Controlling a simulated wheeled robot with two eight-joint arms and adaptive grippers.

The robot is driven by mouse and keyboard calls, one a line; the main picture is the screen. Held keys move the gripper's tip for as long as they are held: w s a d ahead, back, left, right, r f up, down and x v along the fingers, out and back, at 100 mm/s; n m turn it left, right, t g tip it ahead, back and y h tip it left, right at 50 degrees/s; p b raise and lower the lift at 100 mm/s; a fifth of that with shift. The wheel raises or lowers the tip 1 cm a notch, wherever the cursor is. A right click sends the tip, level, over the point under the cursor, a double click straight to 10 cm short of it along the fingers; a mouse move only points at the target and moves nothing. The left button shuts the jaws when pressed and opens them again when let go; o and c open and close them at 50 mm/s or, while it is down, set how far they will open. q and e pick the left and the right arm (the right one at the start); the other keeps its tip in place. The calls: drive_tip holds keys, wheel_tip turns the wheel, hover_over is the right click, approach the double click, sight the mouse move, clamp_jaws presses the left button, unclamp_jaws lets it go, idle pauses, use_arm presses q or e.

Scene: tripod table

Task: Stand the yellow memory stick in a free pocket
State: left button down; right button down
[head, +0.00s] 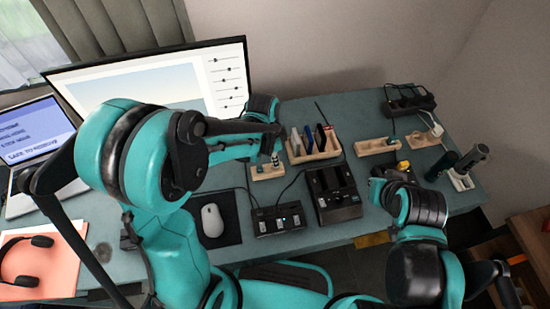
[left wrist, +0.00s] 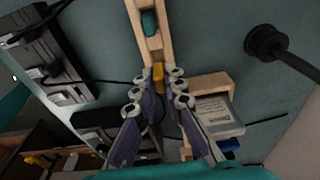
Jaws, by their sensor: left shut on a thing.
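The yellow memory stick (left wrist: 158,75) shows between the fingertips of my left gripper (left wrist: 159,88), which is shut on it. It is over one end of a small wooden pocket block (left wrist: 153,43); I cannot tell whether it is inside a pocket. A teal stick (left wrist: 149,22) stands in another pocket of that block. In the head view my left gripper (head: 276,146) is just above the block (head: 267,174), and I cannot make out the yellow stick there. My right gripper (head: 377,186) is at the right beside a black device; its fingers are unclear.
A wooden rack (head: 317,156) with upright drives stands right of the block. A black dock (head: 333,193) and a black box with buttons (head: 278,219) are in front. More wooden blocks (head: 377,147) lie to the right. A mouse (head: 212,220) rests on a dark mat, left.

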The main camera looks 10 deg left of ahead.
use_arm(q)
drive_tip(key=shift+f+b, duration=1.25)
drive_tip(key=shift+f, duration=0.2)
drive_tip(key=c, duration=1.5)
unclamp_jaws()
drive_tip(key=shift+c, duration=0.2)
wheel_tip(320, 180, up, 12)
drive_tip(key=a, duration=0.1)
drive_tip(key=shift+s+a, duration=0.15)
drive_tip(key=shift+s, duration=0.1)
drive_tip(key=s+a+r+n+t+y, duration=0.1)
drive_tip(key=s+a+r+n+t, duration=0.1)
drive_tip(key=s+a+n+t, duration=0.4)
drive_tip(key=s+a+n, duration=0.1)
drive_tip(key=s+n, duration=0.3)
drive_tip(key=n, duration=0.3)
drive_tip(key=shift+r+t, duration=0.15)
drive_tip(key=shift+t, duration=0.15)
